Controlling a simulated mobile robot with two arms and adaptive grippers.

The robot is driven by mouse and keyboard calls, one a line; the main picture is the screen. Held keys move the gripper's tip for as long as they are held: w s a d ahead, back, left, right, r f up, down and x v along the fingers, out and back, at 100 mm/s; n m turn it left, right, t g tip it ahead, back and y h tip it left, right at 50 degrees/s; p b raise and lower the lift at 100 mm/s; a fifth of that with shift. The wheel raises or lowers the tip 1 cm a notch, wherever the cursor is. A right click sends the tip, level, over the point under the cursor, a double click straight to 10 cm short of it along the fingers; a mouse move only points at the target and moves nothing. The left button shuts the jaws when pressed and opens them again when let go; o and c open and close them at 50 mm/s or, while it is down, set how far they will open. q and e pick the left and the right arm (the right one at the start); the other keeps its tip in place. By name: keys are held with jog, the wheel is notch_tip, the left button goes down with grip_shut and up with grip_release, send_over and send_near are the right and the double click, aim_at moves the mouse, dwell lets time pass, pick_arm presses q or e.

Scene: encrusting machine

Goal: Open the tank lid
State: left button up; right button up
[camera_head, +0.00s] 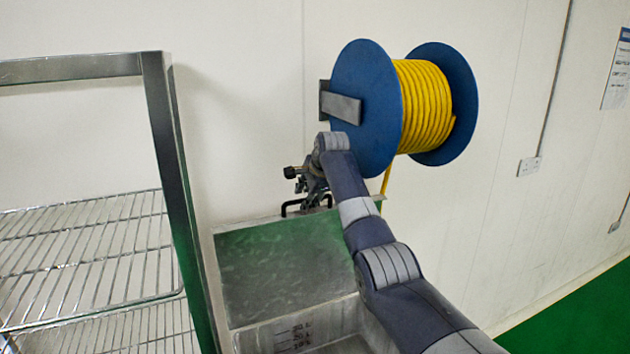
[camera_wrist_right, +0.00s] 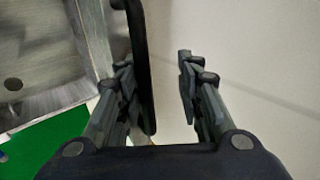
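The tank lid (camera_head: 285,262) is a metal panel with a green sheen, standing behind the tank's opening in the head view. Below it, the tank (camera_head: 305,332) shows an inner wall with litre marks, so its inside is exposed. A black handle (camera_head: 300,205) shows at the lid's far edge. My right gripper (camera_head: 312,190) is at that handle, beyond the lid. In the right wrist view, the black handle (camera_wrist_right: 142,65) passes between the fingers of my right gripper (camera_wrist_right: 160,80), close to the left finger. A gap separates it from the right finger. My left gripper is not in view.
A wire-shelf rack (camera_head: 165,150) stands at the left, close to the tank. A blue reel (camera_head: 365,95) with yellow hose (camera_head: 425,105) hangs on the wall above my right arm. Green floor (camera_head: 590,315) is open at the lower right.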

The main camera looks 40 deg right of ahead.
jog(key=v, duration=1.1)
jog(key=shift+s+r, duration=0.1)
jog(key=shift+r, duration=0.05)
